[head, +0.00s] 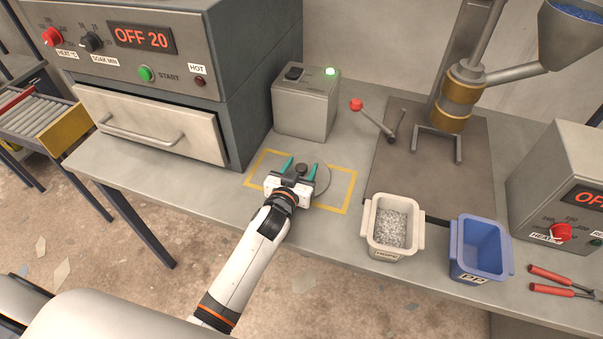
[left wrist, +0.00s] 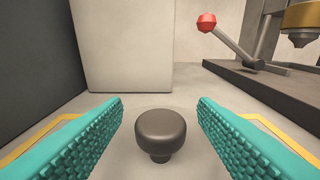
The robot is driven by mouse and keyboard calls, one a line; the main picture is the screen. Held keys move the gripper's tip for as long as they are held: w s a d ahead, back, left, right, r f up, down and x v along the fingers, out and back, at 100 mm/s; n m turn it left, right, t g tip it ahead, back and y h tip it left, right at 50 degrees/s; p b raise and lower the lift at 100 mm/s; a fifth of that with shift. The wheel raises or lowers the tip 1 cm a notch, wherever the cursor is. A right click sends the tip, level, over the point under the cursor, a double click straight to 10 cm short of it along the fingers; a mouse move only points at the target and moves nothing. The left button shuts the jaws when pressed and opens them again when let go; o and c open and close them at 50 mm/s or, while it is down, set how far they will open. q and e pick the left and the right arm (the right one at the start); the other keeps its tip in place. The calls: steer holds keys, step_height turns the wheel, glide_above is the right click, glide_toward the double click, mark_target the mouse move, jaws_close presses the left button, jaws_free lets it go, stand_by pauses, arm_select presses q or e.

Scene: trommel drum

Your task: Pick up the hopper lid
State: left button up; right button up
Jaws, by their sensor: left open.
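The hopper lid (head: 322,180) is a grey disc with a dark round knob (head: 301,169) on top. It lies flat on the bench inside a yellow taped rectangle. My left gripper (head: 300,166) is open, with its teal fingers on either side of the knob. In the left wrist view the knob (left wrist: 160,133) stands centred between the teal finger pads, with a gap on both sides. The gripper hides part of the lid in the head view. My right gripper is not in view.
A grey box (head: 306,102) stands behind the lid. An oven (head: 150,75) is at the left. A press (head: 450,110) with a red-tipped lever (head: 375,118) is at the right. A white bin of granules (head: 368,215) and a blue bin (head: 455,250) stand at the front right.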

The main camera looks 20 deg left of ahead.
arm_select(q)
steer(key=shift+w+f, duration=0.1)
steer(key=shift+w, duration=0.35)
steer(key=shift+s, duration=0.1)
steer(key=shift+c, duration=0.3)
jaws_close()
